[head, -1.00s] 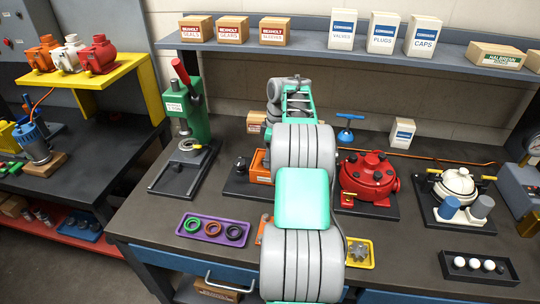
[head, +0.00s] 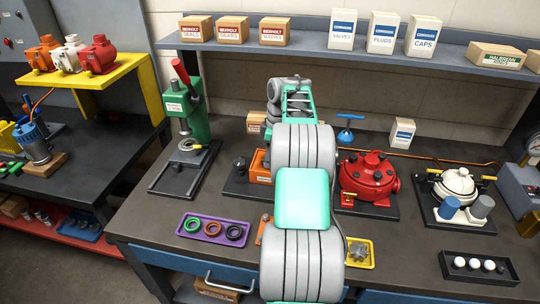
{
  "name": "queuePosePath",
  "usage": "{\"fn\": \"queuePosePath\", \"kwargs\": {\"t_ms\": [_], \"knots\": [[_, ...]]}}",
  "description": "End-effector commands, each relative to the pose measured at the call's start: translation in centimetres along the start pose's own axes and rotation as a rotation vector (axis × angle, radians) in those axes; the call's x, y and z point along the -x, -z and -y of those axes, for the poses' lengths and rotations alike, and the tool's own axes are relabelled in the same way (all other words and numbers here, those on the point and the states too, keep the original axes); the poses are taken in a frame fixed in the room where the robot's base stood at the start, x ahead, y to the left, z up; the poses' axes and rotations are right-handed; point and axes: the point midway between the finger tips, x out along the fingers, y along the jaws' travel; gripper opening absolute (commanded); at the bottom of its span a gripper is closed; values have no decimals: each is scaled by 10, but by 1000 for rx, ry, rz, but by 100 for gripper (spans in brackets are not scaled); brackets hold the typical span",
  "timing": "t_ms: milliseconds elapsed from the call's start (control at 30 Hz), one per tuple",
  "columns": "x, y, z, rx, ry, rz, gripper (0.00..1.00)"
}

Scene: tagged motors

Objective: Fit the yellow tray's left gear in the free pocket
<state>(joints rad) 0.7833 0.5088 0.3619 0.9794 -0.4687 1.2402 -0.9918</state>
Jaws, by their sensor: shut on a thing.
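The yellow tray (head: 368,265) lies on the bench just right of my arm, which hides its left part. One grey gear (head: 360,249) shows in it. Whether another gear lies in the hidden left part cannot be seen. An orange housing (head: 260,168) on a dark base plate stands behind my arm and is mostly covered by it. No free pocket can be made out. My gripper is hidden behind my own arm links, so its jaws and anything in them do not show.
A purple tray (head: 213,243) with several rings lies left of my arm. A green press (head: 195,110) stands at the back left. A red pump housing (head: 369,173) and a cream one (head: 456,184) stand right. A black tray (head: 480,279) with white balls lies front right.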

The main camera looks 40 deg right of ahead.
Motion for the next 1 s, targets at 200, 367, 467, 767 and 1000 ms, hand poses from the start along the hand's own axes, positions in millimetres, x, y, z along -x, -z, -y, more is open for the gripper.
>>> {"fn": "queuePosePath", "kwargs": {"t_ms": [200, 367, 467, 767, 1000], "knots": [[1, 0, -1, 1, -3, 0, 52], [1, 0, 0, 1, -3, 0, 66], [1, 0, 0, 1, -2, 0, 74], [2, 0, 0, 0, -1, 0, 76], [25, 4, 0, 1, -2, 0, 76]]}}
